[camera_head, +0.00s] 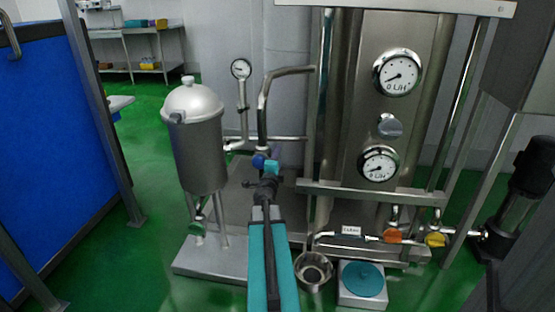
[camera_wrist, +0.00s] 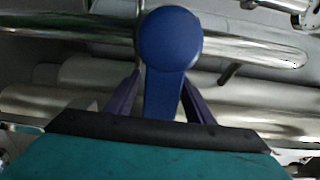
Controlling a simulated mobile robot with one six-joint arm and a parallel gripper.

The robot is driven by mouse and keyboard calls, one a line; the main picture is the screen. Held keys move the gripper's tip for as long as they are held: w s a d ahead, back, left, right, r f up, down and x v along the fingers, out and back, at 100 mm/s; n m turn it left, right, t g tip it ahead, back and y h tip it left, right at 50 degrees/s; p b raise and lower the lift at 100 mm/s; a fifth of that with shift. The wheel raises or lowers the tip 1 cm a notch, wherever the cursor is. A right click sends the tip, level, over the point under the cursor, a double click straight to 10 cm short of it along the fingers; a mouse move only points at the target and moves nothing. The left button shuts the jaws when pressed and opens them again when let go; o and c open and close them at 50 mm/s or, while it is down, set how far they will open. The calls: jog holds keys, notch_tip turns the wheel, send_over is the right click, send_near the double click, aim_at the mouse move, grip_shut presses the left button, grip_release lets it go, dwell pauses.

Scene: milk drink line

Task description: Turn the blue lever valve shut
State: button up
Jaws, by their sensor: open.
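The blue lever valve (camera_wrist: 168,40) has a round hub and a flat handle that points down toward my gripper in the wrist view. It sits on a shiny steel pipe. In the head view its blue part (camera_head: 259,160) shows small, at the pipe right of the steel vessel, partly hidden by my arm. My gripper (camera_wrist: 163,84) is open, with one dark finger on each side of the handle. I cannot tell whether either finger touches it. The handle's lower end is hidden behind my gripper's body.
A lidded steel vessel (camera_head: 197,140) stands close on the left. A small gauge (camera_head: 241,69) on a thin pipe rises behind the valve. The steel frame with a large gauge (camera_head: 398,73) stands at right. An orange valve (camera_head: 393,236) and a yellow valve (camera_head: 435,240) sit low right.

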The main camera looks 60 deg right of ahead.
jog(key=shift+a, duration=0.1)
jog(key=p+v, duration=0.8)
jog(key=shift+s+a, duration=0.2)
jog(key=shift+s, duration=0.05)
dwell(0.6)
jog(key=shift+a+r+p, duration=0.15)
jog(key=shift+a+p, duration=0.05)
jog(key=shift+p, duration=0.45)
jog(key=shift+p+v, duration=2.3)
jog(key=shift+p, duration=1.85)
